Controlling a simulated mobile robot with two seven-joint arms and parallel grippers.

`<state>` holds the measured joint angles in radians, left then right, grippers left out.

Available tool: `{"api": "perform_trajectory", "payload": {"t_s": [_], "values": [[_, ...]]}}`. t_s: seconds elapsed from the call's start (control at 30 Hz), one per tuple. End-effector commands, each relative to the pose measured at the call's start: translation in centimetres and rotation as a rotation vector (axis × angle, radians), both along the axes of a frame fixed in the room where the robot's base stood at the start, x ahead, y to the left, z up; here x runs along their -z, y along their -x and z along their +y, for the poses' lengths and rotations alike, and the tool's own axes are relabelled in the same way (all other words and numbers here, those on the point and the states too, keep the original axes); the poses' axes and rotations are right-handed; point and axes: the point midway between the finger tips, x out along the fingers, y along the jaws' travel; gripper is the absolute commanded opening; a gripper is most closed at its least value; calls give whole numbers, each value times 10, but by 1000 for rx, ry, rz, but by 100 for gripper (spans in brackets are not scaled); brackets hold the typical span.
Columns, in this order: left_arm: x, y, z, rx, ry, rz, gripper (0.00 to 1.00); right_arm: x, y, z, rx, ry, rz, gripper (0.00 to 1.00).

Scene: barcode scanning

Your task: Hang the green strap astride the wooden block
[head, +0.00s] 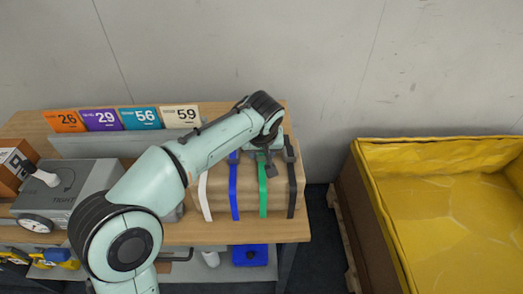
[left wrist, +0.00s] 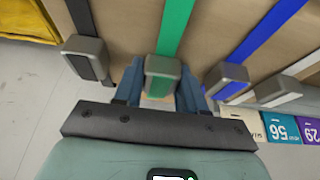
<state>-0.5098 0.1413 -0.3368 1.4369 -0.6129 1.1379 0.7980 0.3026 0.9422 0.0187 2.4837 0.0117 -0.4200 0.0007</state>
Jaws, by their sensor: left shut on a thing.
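The green strap (head: 263,192) lies over the front of the wooden block (head: 219,193) in the head view, between the blue strap and the black strap. In the left wrist view the green strap (left wrist: 176,28) runs up from a grey buckle-like end piece (left wrist: 163,68). My left gripper (left wrist: 161,82) is shut on that end piece, with one blue finger on each side. In the head view my left gripper (head: 264,150) is at the block's top rear, partly hidden by my arm. My right gripper is not in view.
A white strap (head: 205,196), a blue strap (head: 234,191) and a black strap (head: 292,178) hang on the same block. Number cards (head: 180,117) stand at the back left. A grey machine (head: 66,187) stands left. A yellow-lined bin (head: 440,150) is at the right.

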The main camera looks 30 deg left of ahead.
Motion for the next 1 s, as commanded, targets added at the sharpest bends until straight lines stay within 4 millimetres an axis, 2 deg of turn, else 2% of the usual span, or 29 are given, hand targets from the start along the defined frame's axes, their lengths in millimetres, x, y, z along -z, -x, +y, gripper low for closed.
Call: {"api": "perform_trajectory", "payload": {"t_s": [0.03, 0.07, 0.1, 0.17, 0.7, 0.87, 1.0], "values": [[9, 2, -1, -1, -1, 23, 9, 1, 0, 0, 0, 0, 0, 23], [9, 2, -1, -1, -1, 23, 9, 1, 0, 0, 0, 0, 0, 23], [9, 2, -1, -1, 0, 24, 53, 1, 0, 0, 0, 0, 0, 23], [10, 2, -1, -2, -1, 25, 70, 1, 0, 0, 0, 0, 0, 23], [8, 4, 2, -10, -5, 30, 70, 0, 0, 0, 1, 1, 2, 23], [-14, 10, -4, -6, -3, 21, 70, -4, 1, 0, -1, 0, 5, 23], [-47, 19, -13, 0, 0, 9, 70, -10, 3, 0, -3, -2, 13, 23]]}}
